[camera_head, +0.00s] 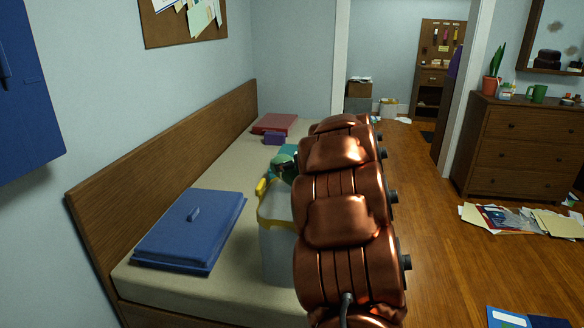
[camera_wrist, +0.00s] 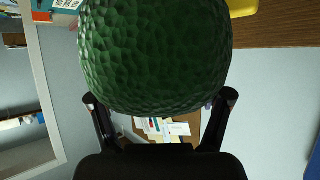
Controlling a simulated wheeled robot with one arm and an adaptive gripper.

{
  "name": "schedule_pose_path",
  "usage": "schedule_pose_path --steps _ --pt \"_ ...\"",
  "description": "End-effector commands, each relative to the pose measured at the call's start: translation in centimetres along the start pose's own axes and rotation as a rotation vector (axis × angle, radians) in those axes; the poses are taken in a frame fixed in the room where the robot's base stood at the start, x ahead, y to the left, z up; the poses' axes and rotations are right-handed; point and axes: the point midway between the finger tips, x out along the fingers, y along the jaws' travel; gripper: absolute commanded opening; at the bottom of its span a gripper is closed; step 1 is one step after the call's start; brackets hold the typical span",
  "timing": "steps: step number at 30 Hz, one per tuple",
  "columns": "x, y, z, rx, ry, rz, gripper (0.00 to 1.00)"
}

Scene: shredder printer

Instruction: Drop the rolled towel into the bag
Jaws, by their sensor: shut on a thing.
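The rolled towel (camera_wrist: 155,50) is dark green and bumpy and fills the upper middle of the wrist view. My gripper (camera_wrist: 160,98) is shut on it, with one dark finger at each side. In the head view a small green part of the towel (camera_head: 283,160) shows beside my copper arm. The bag (camera_head: 276,250) is pale with a yellow rim and stands upright at the bed's front edge. The towel shows just above and behind the bag's rim; I cannot tell whether it is over the opening. My arm hides the bag's right side and most of the gripper.
A blue folder (camera_head: 190,230) lies on the bed (camera_head: 225,180) left of the bag. A purple box (camera_head: 274,138) and a red folder (camera_head: 275,123) lie farther back. Papers (camera_head: 525,219) lie on the floor by the dresser (camera_head: 520,148). The floor between is mostly clear.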

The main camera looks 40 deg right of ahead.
Motion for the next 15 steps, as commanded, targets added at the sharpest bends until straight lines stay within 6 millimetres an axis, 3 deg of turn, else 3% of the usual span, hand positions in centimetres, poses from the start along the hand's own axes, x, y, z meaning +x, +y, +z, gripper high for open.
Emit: schedule_pose_path --steps 6,15 --pt "0.9 0.0 1.5 0.0 0.002 0.0 0.31" --pt "1.1 0.0 2.0 -0.001 0.002 0.0 0.31"
